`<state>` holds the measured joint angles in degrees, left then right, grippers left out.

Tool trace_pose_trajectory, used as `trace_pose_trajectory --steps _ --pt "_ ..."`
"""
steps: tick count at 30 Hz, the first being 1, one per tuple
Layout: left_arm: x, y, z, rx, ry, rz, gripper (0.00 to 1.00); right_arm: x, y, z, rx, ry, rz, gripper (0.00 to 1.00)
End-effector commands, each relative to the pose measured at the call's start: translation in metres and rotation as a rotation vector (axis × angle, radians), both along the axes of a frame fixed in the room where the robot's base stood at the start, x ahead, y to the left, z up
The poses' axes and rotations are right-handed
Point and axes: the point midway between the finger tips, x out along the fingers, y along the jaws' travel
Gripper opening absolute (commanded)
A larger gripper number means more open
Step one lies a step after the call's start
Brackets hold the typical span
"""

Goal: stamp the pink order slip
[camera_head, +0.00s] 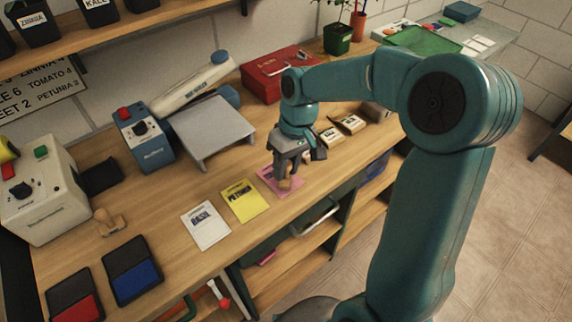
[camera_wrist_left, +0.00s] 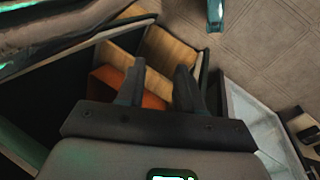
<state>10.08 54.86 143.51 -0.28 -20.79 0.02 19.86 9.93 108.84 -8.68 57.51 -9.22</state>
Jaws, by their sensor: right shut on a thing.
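The pink order slip (camera_head: 265,174) lies flat on the wooden bench, to the right of the yellow slip (camera_head: 244,200) and the white slip (camera_head: 205,225). My right gripper (camera_head: 286,177) points down over the pink slip and hides much of it. It is shut on a small wooden stamp (camera_head: 285,184), low over the slip; I cannot tell whether the stamp touches the paper. Another wooden stamp (camera_head: 110,223) stands at the left of the bench, near the blue ink pad (camera_head: 133,272) and red ink pad (camera_head: 75,298). In the left wrist view my left gripper (camera_wrist_left: 158,85) is open and empty.
A grey-topped device (camera_head: 213,128), a blue machine (camera_head: 142,138) and a red metal box (camera_head: 272,78) stand behind the slips. Small packets (camera_head: 350,123) lie right of my right gripper. The left wrist view shows shelving (camera_wrist_left: 170,55) and floor.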

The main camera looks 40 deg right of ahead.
Motion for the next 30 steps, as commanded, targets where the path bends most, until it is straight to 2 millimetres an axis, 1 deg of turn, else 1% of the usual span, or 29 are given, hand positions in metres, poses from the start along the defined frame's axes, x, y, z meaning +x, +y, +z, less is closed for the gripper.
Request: trace_pose_trajectory --steps 24,30 --pt "0.0000 0.0000 -0.0083 0.000 0.000 0.000 0.36 -0.0001 0.0000 -0.0107 0.000 0.001 0.000 0.12" --pt "0.0000 0.0000 -0.0077 0.000 0.000 0.000 0.36 -0.0002 0.0001 -0.0103 0.000 0.001 0.000 0.12"
